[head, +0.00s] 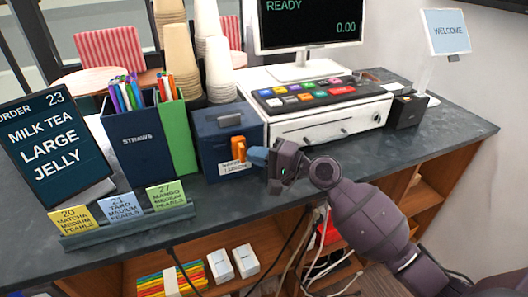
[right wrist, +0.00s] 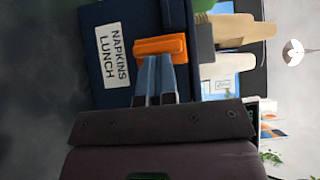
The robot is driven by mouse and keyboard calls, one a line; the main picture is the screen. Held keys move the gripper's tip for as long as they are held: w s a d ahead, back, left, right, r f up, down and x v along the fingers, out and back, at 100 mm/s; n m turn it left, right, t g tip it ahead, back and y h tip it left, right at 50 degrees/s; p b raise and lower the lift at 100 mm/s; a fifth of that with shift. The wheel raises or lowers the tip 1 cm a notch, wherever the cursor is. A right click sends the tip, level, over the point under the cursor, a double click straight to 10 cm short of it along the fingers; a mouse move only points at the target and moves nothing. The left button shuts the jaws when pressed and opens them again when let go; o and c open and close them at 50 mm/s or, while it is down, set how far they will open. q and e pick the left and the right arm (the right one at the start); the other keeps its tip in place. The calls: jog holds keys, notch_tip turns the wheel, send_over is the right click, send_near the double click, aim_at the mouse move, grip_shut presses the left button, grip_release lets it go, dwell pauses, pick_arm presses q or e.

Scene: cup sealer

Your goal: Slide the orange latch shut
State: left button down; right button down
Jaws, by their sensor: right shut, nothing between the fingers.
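The orange latch (head: 238,148) is on the front face of a dark blue box (head: 212,124) on the counter, above a white label. In the right wrist view the latch (right wrist: 160,47) lies beside the label reading "NAPKINS LUNCH" (right wrist: 112,55). My right gripper (head: 258,157) is shut and empty, with its blue fingertips just right of the latch in the head view. In the right wrist view the fingertips (right wrist: 158,62) reach the latch's edge and look to be touching it or very close. My left gripper is not in view.
A dark blue straw holder (head: 140,145) and a green holder (head: 178,135) stand left of the box. A white cash drawer (head: 330,122) with a keypad stands to the right. A card rack (head: 130,225) sits at the front left. Stacked cups stand behind.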

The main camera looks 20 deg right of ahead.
jog(key=a+p, duration=0.2)
jog(key=a, duration=0.3)
jog(key=shift+s, duration=0.1)
dwell(0.4)
